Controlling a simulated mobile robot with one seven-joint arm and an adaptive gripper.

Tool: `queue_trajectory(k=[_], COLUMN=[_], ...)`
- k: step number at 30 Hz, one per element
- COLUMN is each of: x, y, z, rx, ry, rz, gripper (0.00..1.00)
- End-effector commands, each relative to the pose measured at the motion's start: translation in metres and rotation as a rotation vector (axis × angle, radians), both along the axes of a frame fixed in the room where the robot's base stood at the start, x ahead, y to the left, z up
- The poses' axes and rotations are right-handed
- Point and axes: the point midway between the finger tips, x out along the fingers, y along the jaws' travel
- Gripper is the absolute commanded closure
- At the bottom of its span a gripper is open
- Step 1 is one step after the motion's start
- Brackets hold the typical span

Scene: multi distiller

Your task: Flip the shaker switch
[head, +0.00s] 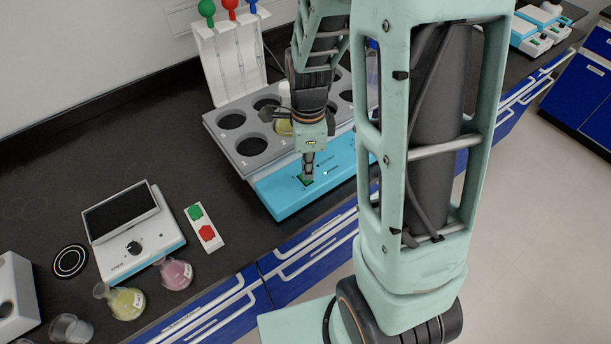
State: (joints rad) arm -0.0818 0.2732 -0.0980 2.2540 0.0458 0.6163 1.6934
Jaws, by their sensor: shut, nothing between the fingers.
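The shaker is a grey block with round wells (222,150) and a bright blue front panel (275,197), standing on the dark bench. A small green switch (304,182) shows on the top of the blue panel. My gripper (308,179) points down, shut and empty, with its fingertips right at the switch. The fingertips partly cover the switch, so I cannot tell whether they touch it or which way it is set. A flask with yellow liquid (284,127) sits in one of the wells, partly hidden by my wrist.
A white rack (228,62) stands behind. My arm hides the shaker's right side.

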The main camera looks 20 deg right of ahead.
Motion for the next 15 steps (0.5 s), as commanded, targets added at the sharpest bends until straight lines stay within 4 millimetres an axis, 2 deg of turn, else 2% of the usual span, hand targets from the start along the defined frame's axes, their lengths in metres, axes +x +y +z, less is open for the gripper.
queue_trajectory(k=[15], x=[-0.0002], y=[0.0000], z=[-0.0087], rx=[0.000], ry=[0.001], rz=[0.000], gripper=[1.00])
